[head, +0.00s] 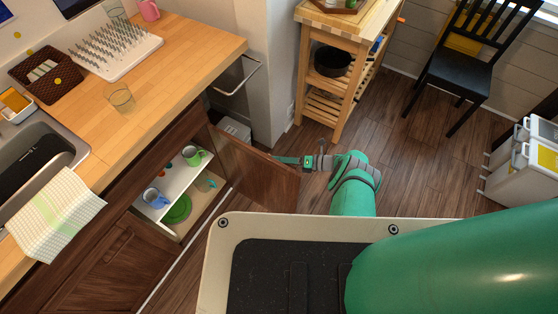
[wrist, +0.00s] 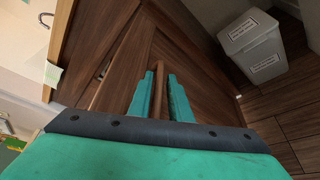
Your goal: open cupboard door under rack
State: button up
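The cupboard door (head: 258,170) under the counter stands swung well open, its inner side towards the head camera. The dish rack (head: 112,47) stands on the counter above. My gripper (head: 284,160) is at the free end of the door, on its far side. In the wrist view, my gripper's fingers (wrist: 163,90) lie either side of the door's brown bar handle (wrist: 160,70) and look shut on it.
A white lidded bin (wrist: 250,42) stands on the floor beyond the door. A wooden trolley (head: 335,65) and a black chair (head: 465,60) are at the back. White bins (head: 520,165) stand at the right. The wooden floor (head: 425,155) between is clear.

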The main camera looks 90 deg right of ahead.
jog(key=shift+s, duration=0.1)
jog(key=v, duration=1.1)
jog(key=shift+d, duration=0.1)
